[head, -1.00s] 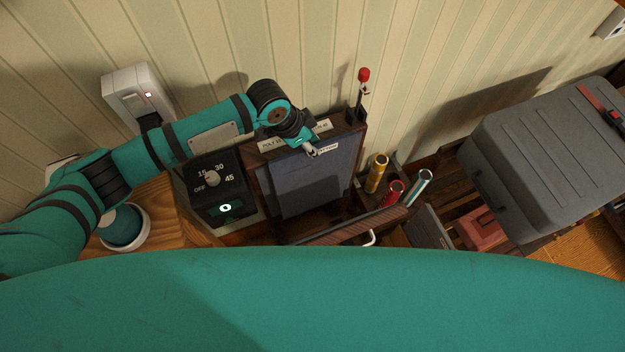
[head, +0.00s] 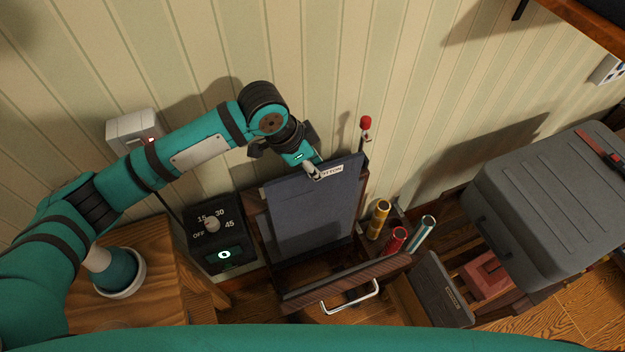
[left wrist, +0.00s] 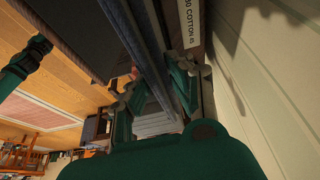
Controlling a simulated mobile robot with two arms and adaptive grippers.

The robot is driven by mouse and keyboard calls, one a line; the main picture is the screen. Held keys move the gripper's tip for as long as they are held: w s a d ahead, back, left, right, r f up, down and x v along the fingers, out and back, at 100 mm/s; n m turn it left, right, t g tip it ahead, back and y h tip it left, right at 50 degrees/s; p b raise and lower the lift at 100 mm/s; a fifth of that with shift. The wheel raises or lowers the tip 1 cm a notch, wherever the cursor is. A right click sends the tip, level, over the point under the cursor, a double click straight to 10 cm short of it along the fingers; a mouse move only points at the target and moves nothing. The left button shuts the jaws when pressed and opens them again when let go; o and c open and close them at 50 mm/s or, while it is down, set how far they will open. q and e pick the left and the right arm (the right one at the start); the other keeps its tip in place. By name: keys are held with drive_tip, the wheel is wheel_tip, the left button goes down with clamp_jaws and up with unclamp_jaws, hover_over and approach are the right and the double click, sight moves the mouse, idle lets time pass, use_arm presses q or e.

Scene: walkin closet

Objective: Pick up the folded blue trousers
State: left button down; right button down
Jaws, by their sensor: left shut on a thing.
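The folded blue trousers (head: 312,215) hang as a flat, dark navy panel in front of the wooden trouser press (head: 258,215) in the head view. My left gripper (head: 314,172) is shut on their top edge near the right corner. The top edge covers much of the press's label strip, with "COTTON" still readable beside the gripper. In the left wrist view the trousers (left wrist: 142,38) run as a narrow blue edge down between the fingers of the left gripper (left wrist: 155,95). Their lower end is partly hidden behind the press's front board. My right gripper is not in view.
The tilted front board (head: 345,280) with its metal handle (head: 352,298) stands before the trousers. A timer box (head: 218,240) is at left, coloured tubes (head: 396,238) and a red-tipped lever (head: 365,124) at right. A large grey case (head: 550,205) stands further right.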

use_arm(q)
wheel_tip(320, 180, up, 8)
drive_tip(key=shift+r+b, duration=0.1)
drive_tip(key=shift+b, duration=0.3)
drive_tip(key=s+d+b, duration=0.2)
drive_tip(key=d+b, duration=0.2)
drive_tip(key=d, duration=1.3)
wheel_tip(320, 180, up, 40)
drive_tip(key=d+p, duration=0.1)
drive_tip(key=p, duration=2.1)
drive_tip(key=shift+p, duration=0.3)
drive_tip(key=shift+s, duration=0.15)
